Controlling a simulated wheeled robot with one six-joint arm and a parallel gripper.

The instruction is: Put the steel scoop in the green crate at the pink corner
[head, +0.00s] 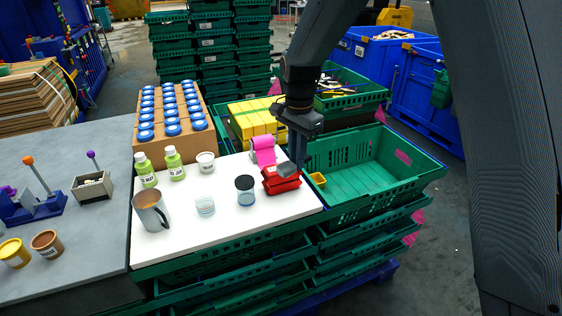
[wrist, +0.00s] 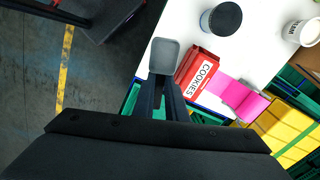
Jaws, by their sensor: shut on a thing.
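The steel scoop (wrist: 164,55) is a grey, square-ended piece held between the fingers of my gripper (wrist: 161,88) in the wrist view. In the head view my gripper (head: 297,150) is above the right end of the white table, and the scoop (head: 287,169) shows grey against the red cookies box (head: 282,182). I cannot tell whether it touches the box. The green crate (head: 345,198) with a pink patch on its far right wall stands right of my gripper and looks mostly empty, with a small yellow piece at its left end.
On the white table (head: 180,241) stand a steel mug (head: 150,211), green bottles (head: 174,163), a dark-lidded jar (head: 245,190) and a pink roll (head: 263,150). Yellow boxes (head: 252,119) fill a crate behind. More green crates are stacked below the open one.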

